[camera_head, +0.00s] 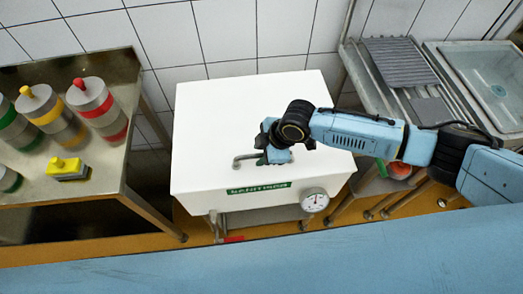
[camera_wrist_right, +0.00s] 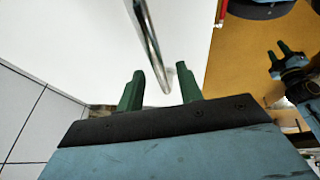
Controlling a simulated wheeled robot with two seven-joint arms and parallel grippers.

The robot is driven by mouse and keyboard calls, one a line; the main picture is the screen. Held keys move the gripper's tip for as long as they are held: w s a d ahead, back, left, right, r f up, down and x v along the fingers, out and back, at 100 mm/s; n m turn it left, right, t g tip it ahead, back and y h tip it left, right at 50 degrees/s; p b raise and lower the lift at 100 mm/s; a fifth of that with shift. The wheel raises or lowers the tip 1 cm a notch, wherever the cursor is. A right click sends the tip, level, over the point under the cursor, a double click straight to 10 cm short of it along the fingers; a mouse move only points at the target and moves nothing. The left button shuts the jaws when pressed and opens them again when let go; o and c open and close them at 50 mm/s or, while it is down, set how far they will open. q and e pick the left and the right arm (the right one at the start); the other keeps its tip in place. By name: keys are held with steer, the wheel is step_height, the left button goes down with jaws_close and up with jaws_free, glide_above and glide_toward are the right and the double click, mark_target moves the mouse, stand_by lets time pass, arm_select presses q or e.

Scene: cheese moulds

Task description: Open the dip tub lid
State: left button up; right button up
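The dip tub is a white box in the middle of the head view, and its white lid (camera_head: 225,115) lies flat and closed on top. A grey metal bar handle (camera_head: 240,160) is on the lid near its front; it also shows in the right wrist view (camera_wrist_right: 147,40). My right gripper (camera_head: 264,148) is over the handle. In the right wrist view its green fingers (camera_wrist_right: 160,85) are apart, with the bar's end between them; contact is not clear. My left gripper (camera_wrist_right: 281,52) shows small at that view's right, with its fingers apart.
A metal table (camera_head: 108,150) at left holds several cylindrical moulds and a yellow-topped brush (camera_head: 68,168). A round gauge (camera_head: 314,200) and green label (camera_head: 258,188) are on the tub's front. At right are a draining rack (camera_head: 400,62) and a glass-topped basin (camera_head: 490,80). Tiled wall stands behind.

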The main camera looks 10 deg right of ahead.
jaws_close()
steer(key=w+r+g+p, duration=0.1)
steer(key=w+r+g, duration=0.1)
steer(key=w+r, duration=0.4)
steer(key=w+r+g+p, duration=0.1)
steer(key=w+r, duration=0.4)
steer(key=r, duration=1)
steer(key=shift+w+r+m+g+p, duration=0.2)
steer(key=shift+w+m+g+p, duration=0.2)
steer(key=shift+g, duration=0.1)
steer(key=shift+d, duration=0.1)
